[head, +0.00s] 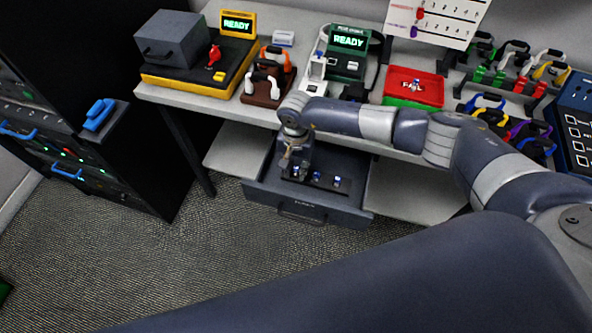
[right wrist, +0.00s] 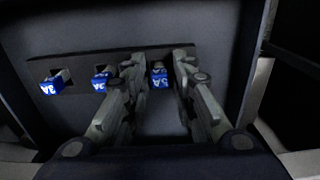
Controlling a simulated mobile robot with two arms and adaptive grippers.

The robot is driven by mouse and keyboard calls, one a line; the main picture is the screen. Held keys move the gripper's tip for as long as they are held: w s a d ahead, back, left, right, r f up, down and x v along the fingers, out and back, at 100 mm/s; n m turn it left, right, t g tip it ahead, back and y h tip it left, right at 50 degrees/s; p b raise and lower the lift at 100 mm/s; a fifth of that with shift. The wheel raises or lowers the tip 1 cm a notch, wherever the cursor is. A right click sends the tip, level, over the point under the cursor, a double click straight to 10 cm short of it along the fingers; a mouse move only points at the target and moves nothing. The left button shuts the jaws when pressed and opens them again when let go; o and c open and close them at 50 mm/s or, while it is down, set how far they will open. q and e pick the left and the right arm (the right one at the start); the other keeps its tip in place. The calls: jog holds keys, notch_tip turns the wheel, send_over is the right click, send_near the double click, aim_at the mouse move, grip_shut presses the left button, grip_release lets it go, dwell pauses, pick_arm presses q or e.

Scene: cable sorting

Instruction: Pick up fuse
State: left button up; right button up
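Three blue-labelled fuses stand in a row on a dark holder strip inside the open drawer (head: 258,187). In the right wrist view they are the left fuse (right wrist: 52,85), the middle fuse (right wrist: 101,80) and the right fuse (right wrist: 160,76). My right gripper (right wrist: 159,60) is open, with one finger on each side of the right fuse and a visible gap to each. In the head view my right gripper (head: 292,164) reaches down into the drawer at the left end of the row. My left gripper is not in view.
The workbench stands above the drawer. On it are a red tray (head: 413,85) reading FAIL, a green READY tester (head: 347,55) and a yellow-black READY station (head: 238,30). A black cabinet (head: 110,150) stands at the left.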

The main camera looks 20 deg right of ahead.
aim_at(296, 168)
jog(key=shift+c, duration=1.3)
jog(key=shift+r, duration=0.25)
notch_tip(296, 168, up, 12)
jog(key=b, duration=0.2)
jog(key=shift+r, duration=0.25)
